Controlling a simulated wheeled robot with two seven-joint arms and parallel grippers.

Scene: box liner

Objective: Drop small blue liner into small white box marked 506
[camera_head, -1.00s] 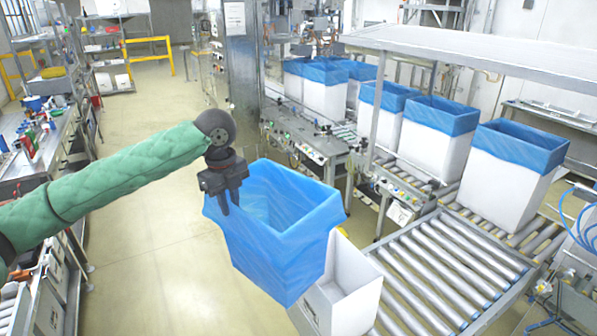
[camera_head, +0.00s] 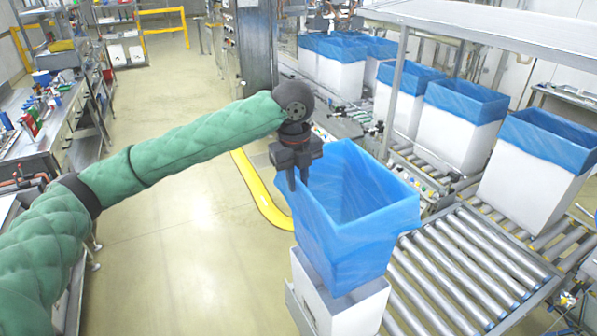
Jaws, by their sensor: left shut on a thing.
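The blue liner (camera_head: 350,235) is an open, box-shaped bag in the middle of the head view. My left gripper (camera_head: 298,182) is shut on its upper left rim. The liner is upright and its lower end overlaps the top of a small white box (camera_head: 350,312). How far it is inside the box cannot be told from this view. The box stands at the near end of the roller conveyor, and no number is readable on it. My right gripper is not in view.
The roller conveyor (camera_head: 470,275) runs to the right of the box. Several white boxes with blue liners (camera_head: 535,175) stand on the line behind, under a white overhead frame (camera_head: 500,30). A cluttered workbench (camera_head: 50,130) is at left. The floor between is clear.

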